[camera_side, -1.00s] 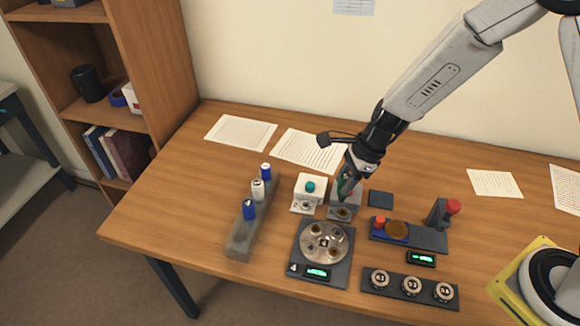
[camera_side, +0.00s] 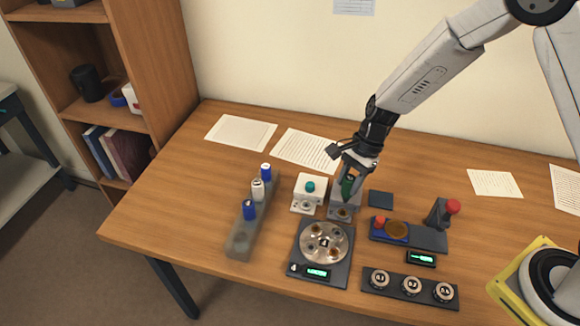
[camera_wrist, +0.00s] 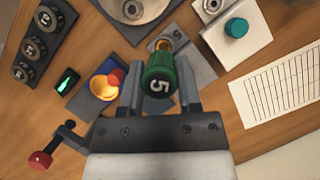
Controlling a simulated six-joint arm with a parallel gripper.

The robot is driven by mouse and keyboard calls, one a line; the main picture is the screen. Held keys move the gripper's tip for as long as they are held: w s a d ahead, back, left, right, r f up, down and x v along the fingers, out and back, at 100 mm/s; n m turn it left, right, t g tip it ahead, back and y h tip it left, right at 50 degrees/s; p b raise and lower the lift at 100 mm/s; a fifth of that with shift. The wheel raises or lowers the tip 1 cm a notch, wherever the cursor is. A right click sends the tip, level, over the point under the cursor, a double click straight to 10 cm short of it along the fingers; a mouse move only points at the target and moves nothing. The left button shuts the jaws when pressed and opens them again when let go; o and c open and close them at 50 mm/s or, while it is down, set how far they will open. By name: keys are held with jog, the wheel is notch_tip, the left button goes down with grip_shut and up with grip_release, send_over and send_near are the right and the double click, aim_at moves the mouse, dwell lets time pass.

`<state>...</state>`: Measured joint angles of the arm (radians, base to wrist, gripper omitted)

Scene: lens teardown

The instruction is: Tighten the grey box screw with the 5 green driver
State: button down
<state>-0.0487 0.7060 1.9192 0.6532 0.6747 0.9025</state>
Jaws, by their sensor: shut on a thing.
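The green driver (camera_wrist: 158,82), marked 5 on its end, is held between the two fingers of my gripper (camera_wrist: 160,100). In the side view the green driver (camera_side: 348,186) stands nearly upright in my gripper (camera_side: 352,172), right at the grey box (camera_side: 336,209). The grey box (camera_wrist: 199,68) also shows behind the driver in the wrist view. A brass-coloured round part (camera_wrist: 163,44) shows just past the driver handle. The driver's tip is hidden, so I cannot tell whether it touches the screw.
A white box (camera_side: 312,183) with a teal knob stands left of the grey box. A holder (camera_side: 238,245) carries several blue and white drivers. A round plate unit (camera_side: 325,242) lies in front. A tray with a red knob (camera_side: 430,240) and a row of dials (camera_side: 411,286) are at right.

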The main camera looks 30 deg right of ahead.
aim_at(346, 194)
jog(key=n, duration=0.2)
jog(key=f+n+g, duration=0.1)
jog(key=n, duration=0.1)
jog(key=shift+g+h, duration=0.3)
jog(key=n, duration=0.3)
jog(key=n+g+h, duration=0.1)
jog(key=shift+f, duration=0.3)
jog(key=n+h, duration=0.1)
jog(key=n, duration=0.4)
jog(key=f+n+g+h, duration=0.1)
jog(key=n, duration=0.1)
jog(key=shift+a+h, duration=0.1)
jog(key=shift+h, duration=0.2)
jog(key=shift+f+n, duration=0.15)
jog(key=shift+n, duration=0.25)
jog(key=shift+f, duration=0.3)
jog(key=shift+f, duration=0.7)
jog(key=m+y, duration=0.1)
jog(key=m, duration=0.2)
jog(key=shift+m, duration=0.4)
